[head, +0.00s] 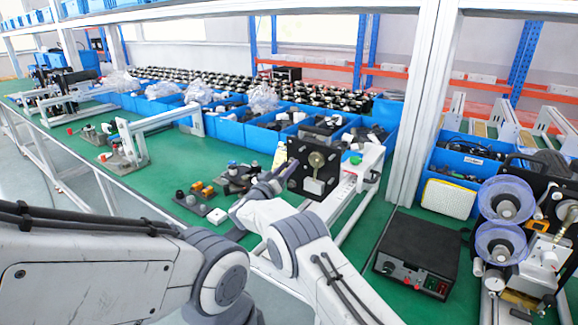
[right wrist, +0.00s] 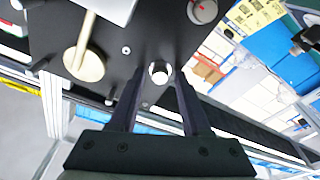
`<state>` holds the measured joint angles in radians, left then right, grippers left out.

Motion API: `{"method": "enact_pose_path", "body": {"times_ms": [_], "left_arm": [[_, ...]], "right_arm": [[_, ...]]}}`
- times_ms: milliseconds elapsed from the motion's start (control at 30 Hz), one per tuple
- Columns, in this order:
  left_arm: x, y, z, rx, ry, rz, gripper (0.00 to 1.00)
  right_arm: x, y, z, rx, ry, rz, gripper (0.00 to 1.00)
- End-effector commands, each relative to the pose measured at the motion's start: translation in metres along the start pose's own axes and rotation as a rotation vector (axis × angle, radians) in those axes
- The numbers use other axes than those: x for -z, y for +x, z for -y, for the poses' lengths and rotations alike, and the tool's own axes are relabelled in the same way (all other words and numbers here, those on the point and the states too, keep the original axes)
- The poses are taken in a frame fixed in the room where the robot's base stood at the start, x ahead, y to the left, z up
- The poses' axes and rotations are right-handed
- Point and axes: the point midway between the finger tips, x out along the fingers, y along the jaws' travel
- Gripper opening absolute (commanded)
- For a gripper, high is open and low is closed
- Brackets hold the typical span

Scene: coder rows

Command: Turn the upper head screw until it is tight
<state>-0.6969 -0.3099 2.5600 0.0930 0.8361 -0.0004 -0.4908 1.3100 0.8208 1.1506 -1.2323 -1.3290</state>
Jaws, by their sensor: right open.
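The coder head is a black plate (head: 325,186) with a round brass-coloured disc (head: 316,159), standing on the green bench. In the right wrist view the black plate (right wrist: 125,25) fills the upper middle, with a pale disc and rod (right wrist: 85,62) at left. A round silver screw head (right wrist: 158,72) shows between the tips of my right gripper (right wrist: 159,78). The fingers are open, one on each side of it; contact is unclear. I cannot tell from the picture whether it is the upper screw. In the head view my right gripper (head: 283,175) is at the plate's left side. My left gripper is out of view.
Small parts (head: 208,190) lie left of the head. Blue bins (head: 265,137) stand behind. A black control box (head: 416,264) and another coder with purple reels (head: 506,200) stand at right.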

Motion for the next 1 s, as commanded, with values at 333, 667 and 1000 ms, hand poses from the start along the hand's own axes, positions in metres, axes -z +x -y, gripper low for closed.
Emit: {"method": "enact_pose_path", "body": {"times_ms": [333, 667, 1000], "left_arm": [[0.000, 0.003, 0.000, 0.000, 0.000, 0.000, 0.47], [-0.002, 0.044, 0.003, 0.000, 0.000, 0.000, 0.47], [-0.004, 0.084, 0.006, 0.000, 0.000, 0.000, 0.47]], "right_arm": [[-0.001, 0.000, 0.001, -0.002, 0.008, 0.000, 0.00], [-0.005, 0.000, 0.003, -0.034, 0.218, -0.001, 0.00], [-0.005, 0.000, 0.004, -0.077, 0.504, -0.001, 0.00]]}}
